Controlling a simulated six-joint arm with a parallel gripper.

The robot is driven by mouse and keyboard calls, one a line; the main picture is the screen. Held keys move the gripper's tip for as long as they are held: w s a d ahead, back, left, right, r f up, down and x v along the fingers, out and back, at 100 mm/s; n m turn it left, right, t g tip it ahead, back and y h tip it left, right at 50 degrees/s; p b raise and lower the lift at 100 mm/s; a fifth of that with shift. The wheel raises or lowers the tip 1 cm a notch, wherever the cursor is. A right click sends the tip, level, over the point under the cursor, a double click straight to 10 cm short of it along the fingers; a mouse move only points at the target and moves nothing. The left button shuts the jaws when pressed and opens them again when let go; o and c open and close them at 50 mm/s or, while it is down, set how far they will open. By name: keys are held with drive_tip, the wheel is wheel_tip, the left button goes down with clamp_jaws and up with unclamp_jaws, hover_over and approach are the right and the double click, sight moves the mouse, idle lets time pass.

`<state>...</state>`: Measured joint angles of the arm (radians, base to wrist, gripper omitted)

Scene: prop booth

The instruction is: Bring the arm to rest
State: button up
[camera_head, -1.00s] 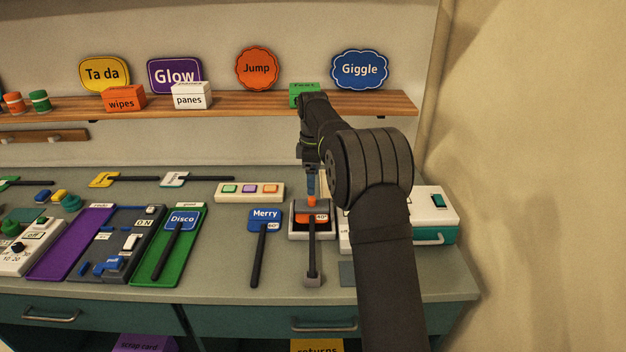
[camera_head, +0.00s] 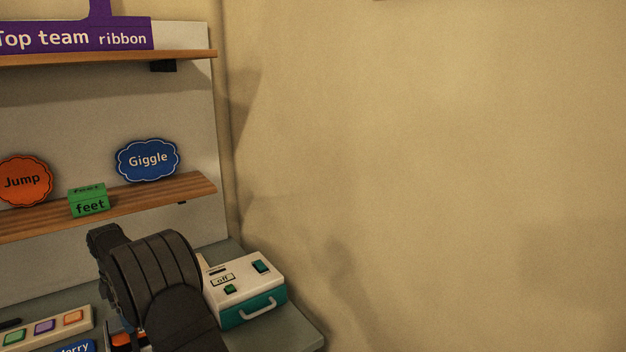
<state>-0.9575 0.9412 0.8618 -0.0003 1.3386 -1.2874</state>
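My arm rises from the bottom of the view at the lower left, over the right end of the grey-green worktop (camera_head: 303,335). Its thick dark joint fills the space left of a white and teal machine. My gripper is hidden behind the arm and below the frame, so its fingers do not show. A bit of an orange thing (camera_head: 122,340) shows under the arm at the bottom edge.
The white and teal machine (camera_head: 245,285), marked "off", stands right of my arm. The green "feet" box (camera_head: 90,205) and the "Giggle" sign (camera_head: 148,160) are on the wooden shelf (camera_head: 130,214) behind. A button panel (camera_head: 48,328) lies at left. Bare wall fills the right.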

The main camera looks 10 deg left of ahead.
idle(0.3)
drive_tip(key=shift+r, duration=1.35)
wheel_tip(320, 180, up, 11)
idle(1.1)
